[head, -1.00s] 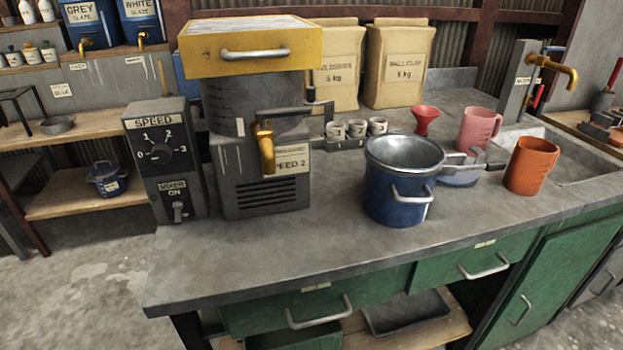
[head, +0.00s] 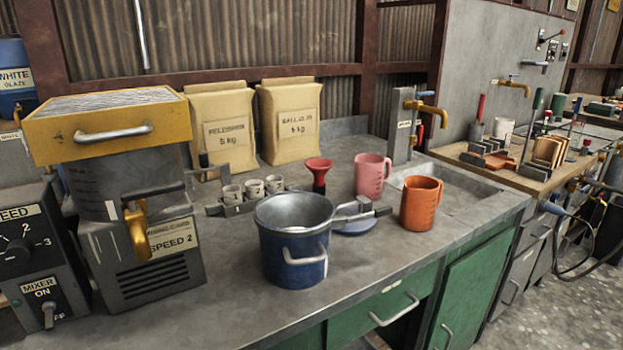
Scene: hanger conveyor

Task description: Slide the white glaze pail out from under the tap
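The white glaze drum (head: 15,78), a blue container with a white label, is cut off at the left edge of the head view. Its tap is not clearly visible. No pail shows under a glaze tap in this view. Neither of my grippers is in view.
The mixer (head: 140,190) with a yellow-topped vessel stands left of the blue pail. A pink jug (head: 371,175), orange jug (head: 421,203) and red funnel (head: 319,172) stand behind and to its right. A brass tap (head: 425,107) is by the sink. The bench front is clear.

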